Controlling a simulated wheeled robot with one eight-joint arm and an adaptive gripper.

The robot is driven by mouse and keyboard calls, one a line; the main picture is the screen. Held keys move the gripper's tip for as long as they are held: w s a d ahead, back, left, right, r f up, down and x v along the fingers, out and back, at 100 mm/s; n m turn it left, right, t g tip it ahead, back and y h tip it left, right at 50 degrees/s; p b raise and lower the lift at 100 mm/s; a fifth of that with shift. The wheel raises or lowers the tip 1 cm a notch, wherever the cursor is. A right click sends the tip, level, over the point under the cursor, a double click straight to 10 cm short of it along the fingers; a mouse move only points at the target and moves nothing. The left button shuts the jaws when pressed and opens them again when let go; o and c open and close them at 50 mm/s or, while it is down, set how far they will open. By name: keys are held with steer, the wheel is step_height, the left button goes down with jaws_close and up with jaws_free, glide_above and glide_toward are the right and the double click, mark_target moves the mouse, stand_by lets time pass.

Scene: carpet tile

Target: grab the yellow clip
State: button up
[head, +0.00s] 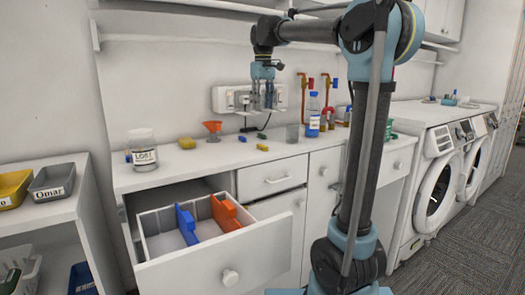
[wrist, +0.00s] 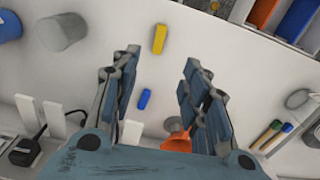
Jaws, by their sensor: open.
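The yellow clip (head: 262,147) is a small yellow block lying on the white counter near its front edge. In the wrist view the yellow clip (wrist: 160,38) shows whole, just beyond the fingertips and roughly centred between them. My gripper (head: 263,104) hangs fingers-down above the back of the counter, apart from the clip. In the wrist view my gripper (wrist: 158,62) is open with nothing between its fingers.
An orange funnel (head: 212,129), a yellow lump (head: 187,143) and a labelled jar (head: 142,148) stand left. A grey cup (head: 292,132) and blue bottle (head: 313,115) stand right. Wall sockets (head: 240,98) are behind the gripper. An open drawer (head: 215,262) juts out below.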

glide_above(263, 146)
step_height(263, 146, down, 11)
steer(key=shift+w+f, duration=0.1)
steer(key=shift+w, duration=0.05)
steer(key=shift+w+a+f, duration=0.1)
steer(key=shift+w+f, duration=0.05)
steer(key=shift+f, duration=1.15)
steer(key=shift+w+a+f, duration=0.1)
steer(key=shift+f, duration=1.2)
steer(key=c, duration=0.8)
